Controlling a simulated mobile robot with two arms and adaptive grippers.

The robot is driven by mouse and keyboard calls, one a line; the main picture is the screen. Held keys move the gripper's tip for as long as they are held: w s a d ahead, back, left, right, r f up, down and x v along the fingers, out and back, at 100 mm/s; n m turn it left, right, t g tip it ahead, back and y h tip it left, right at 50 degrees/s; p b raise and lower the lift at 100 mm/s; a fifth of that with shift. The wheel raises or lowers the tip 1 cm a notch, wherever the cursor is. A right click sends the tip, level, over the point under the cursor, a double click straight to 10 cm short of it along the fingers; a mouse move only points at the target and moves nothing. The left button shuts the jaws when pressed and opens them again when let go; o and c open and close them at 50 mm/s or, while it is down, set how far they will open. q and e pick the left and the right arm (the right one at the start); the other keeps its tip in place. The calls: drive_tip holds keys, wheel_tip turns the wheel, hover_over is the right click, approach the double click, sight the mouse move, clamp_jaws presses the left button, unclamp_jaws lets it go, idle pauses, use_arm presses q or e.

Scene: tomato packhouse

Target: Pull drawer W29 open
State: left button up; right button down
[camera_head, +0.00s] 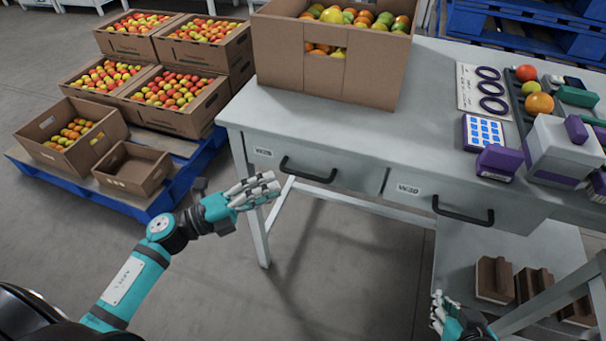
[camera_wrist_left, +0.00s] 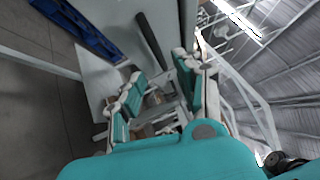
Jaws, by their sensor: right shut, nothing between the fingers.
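Drawer W29 (camera_head: 345,186) is the left drawer under the grey table; its front looks flush, so it appears shut. Its small label (camera_head: 263,153) is at the front's left end, and its dark bar handle (camera_head: 308,171) is mid-front. My left gripper (camera_head: 272,186) is just left of and in front of the handle, apart from it. In the left wrist view my left gripper (camera_wrist_left: 158,92) has its fingers spread with a gap, and a dark bar, likely the handle (camera_wrist_left: 151,42), shows beyond them. My right gripper (camera_head: 437,308) is low at the bottom edge, shut and empty.
Drawer W30 (camera_head: 405,205) with its handle (camera_head: 463,211) is to the right. On the table (camera_head: 425,95) stand a cardboard box of tomatoes (camera_head: 280,60) and a purple-and-white device (camera_head: 565,150). Crates on a blue pallet (camera_head: 135,207) stand left. Floor below the drawer is clear.

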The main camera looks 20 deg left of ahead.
sight(303, 176)
use_arm(q)
drive_tip(key=x, duration=0.8)
drive_tip(key=shift+f, duration=0.1)
clamp_jaws()
